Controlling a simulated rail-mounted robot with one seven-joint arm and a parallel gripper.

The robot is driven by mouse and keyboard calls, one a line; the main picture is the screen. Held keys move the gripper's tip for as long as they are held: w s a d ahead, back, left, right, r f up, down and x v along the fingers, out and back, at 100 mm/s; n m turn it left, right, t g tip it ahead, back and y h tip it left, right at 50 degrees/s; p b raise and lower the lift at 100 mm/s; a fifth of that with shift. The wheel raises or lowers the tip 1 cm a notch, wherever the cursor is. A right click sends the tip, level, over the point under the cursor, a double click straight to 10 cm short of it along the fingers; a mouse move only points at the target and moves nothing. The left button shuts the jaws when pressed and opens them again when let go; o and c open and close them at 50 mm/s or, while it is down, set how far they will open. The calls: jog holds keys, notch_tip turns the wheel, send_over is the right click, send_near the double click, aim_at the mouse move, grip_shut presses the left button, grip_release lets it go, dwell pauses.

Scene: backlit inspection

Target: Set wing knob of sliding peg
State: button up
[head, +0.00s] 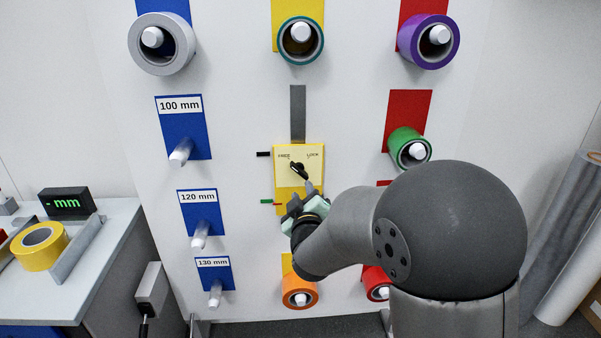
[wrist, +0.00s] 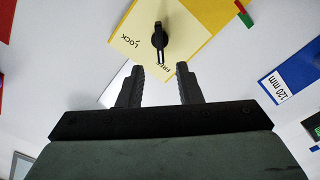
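The wing knob (head: 299,170) is black and sits on a yellow plate (head: 316,174) printed FREE and LOCK. A grey vertical strip (head: 297,112) runs above the plate. In the wrist view the knob (wrist: 159,35) is at the top centre, and its slotted end points toward the FREE print. My gripper (wrist: 159,82) is open, with its two black fingers apart and nothing between them. The knob lies beyond the fingertips, roughly centred between them. In the head view my gripper (head: 305,196) is just below the knob and covers the plate's lower part.
Pegs with tape rolls surround the plate, including a green roll (head: 409,148) at right and an orange roll (head: 299,291) below. Bare pegs stand at left by the 100 mm label (head: 180,106) and others. A side table holds a yellow roll (head: 39,246) and a display (head: 66,203).

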aim_at(300, 173)
jog(key=w, duration=0.3)
jog(key=w+a+p, duration=0.1)
jog(key=w, duration=0.6)
jog(key=shift+a, duration=0.2)
jog(key=shift+s, duration=0.1)
jog(key=shift+c, duration=0.3)
grip_shut()
